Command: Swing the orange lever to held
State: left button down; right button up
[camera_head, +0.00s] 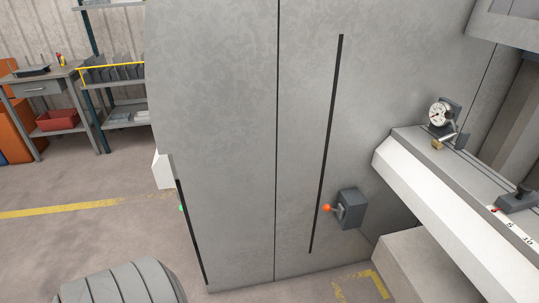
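The orange lever (328,208) has a round orange knob on a short stem. It comes out of the left side of a dark grey box (351,209) mounted low on the machine's pale grey panel. The knob points left, toward the lower part of a long black vertical slot. No position labels can be read near it. Neither of my grippers shows in the head view.
The large grey machine cabinet (215,120) fills the middle. A ledge with a dial gauge (439,114) and a scale juts out at right. A workbench (42,83) and shelving (112,70) stand at back left.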

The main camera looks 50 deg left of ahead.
aim_at(327, 208)
jog(key=u, duration=1.6)
jog(key=k, duration=0.2)
jog(key=z, duration=1.35)
jog(key=i, duration=0.95)
jog(key=z, duration=0.05)
